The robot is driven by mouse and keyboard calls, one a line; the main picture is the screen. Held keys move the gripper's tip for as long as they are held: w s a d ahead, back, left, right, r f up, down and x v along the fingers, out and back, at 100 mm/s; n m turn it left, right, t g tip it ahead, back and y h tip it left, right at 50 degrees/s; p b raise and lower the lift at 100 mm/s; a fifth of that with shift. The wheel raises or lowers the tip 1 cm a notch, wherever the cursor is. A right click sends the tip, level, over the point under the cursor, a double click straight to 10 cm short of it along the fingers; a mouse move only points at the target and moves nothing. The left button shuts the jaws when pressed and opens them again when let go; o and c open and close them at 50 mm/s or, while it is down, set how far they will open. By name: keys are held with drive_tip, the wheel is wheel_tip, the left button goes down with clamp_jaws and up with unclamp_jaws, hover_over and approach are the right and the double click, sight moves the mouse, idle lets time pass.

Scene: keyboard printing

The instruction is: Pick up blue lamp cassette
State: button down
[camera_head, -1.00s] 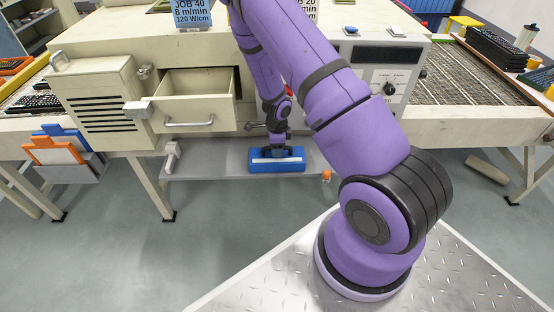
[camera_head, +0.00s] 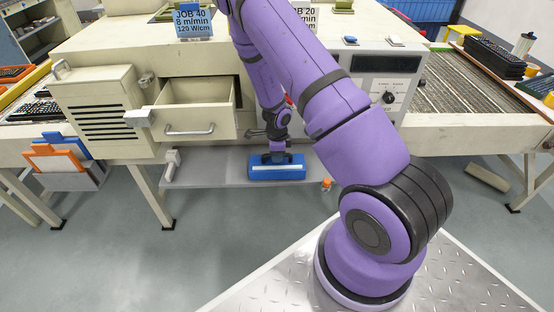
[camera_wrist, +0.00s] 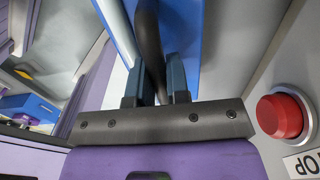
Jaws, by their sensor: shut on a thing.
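The blue lamp cassette (camera_head: 262,173) is a blue box with a white strip along its front, at the grey shelf under the machine. My gripper (camera_head: 275,158) is above it, pointing down, and is shut on it. In the wrist view the cassette (camera_wrist: 186,30) fills the top middle, and my gripper's fingers (camera_wrist: 155,85) stand on either side of a dark bar that looks like its handle. I cannot tell whether the cassette is resting on the shelf or slightly above it.
The shelf (camera_head: 215,168) has free room left of the cassette, up to a pale bracket (camera_head: 172,168). An open drawer (camera_head: 195,110) juts out above. A red stop button (camera_wrist: 282,116) is close on the right in the wrist view. Orange and blue boards (camera_head: 60,160) stand at left.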

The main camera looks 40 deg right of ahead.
wheel_tip(320, 180, up, 17)
drive_tip(key=s+a, duration=0.6)
drive_tip(key=s, duration=0.4)
drive_tip(key=shift+a+r, duration=0.25)
drive_tip(key=shift+a, duration=0.1)
idle(1.1)
idle(0.3)
